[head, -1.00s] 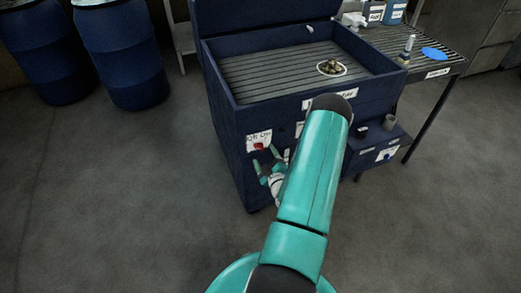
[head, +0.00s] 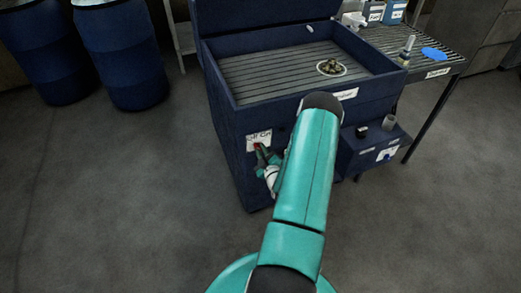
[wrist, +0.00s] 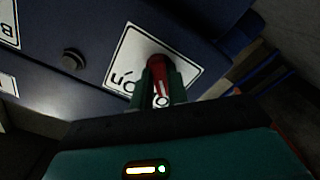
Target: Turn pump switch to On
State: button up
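The pump switch is a red knob on a white label plate (head: 265,135), low on the front left of a dark blue parts washer. In the wrist view the red switch (wrist: 158,66) sits between my two green fingers, which lie close on both sides of it. My gripper (wrist: 161,84) looks shut on the switch. The label plate (wrist: 128,57) appears turned in this view; "On" reads at its left, and the fingers hide part of the other lettering. In the head view my gripper (head: 262,154) covers most of the switch.
The blue washer (head: 222,105) has an open top with a slatted tray and small metal parts. A dark round button (wrist: 73,59) is beside the label plate. A slatted table (head: 445,65) stands at right, blue barrels (head: 125,60) at back left. The left floor is clear.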

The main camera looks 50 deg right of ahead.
jog(key=shift+c, duration=0.2)
jog(key=m, duration=1.8)
jog(key=shift+s+d, duration=0.2)
jog(key=shift+d, duration=0.05)
jog(key=o, duration=1.5)
jog(key=v, duration=0.7)
